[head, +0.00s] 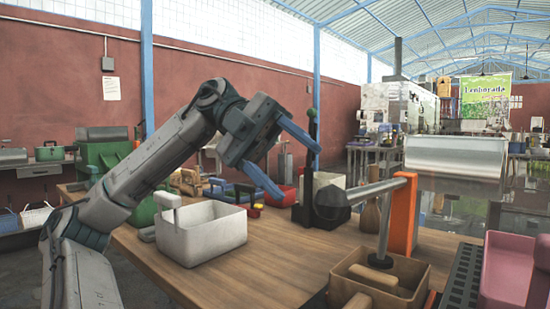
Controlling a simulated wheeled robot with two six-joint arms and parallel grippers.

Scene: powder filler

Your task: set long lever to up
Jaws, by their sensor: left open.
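A long grey lever (375,189) is joined to an upright orange post (404,214) on the right half of the table. It reaches left from the post, close to level and tilted slightly down, and ends in a dark rounded knob (330,200). My left gripper (299,173) comes in from the left with its blue fingers spread wide and nothing between them that I can make out. It is above and left of the knob, apart from it in the picture. My right gripper is not in view.
A dark upright handle on a black base (304,213) stands behind the fingers. A white bin (205,235) sits on the wooden table (240,285) at left. A brown box (350,268) stands below the lever, with a pink tray (502,270) at right. The front middle tabletop is clear.

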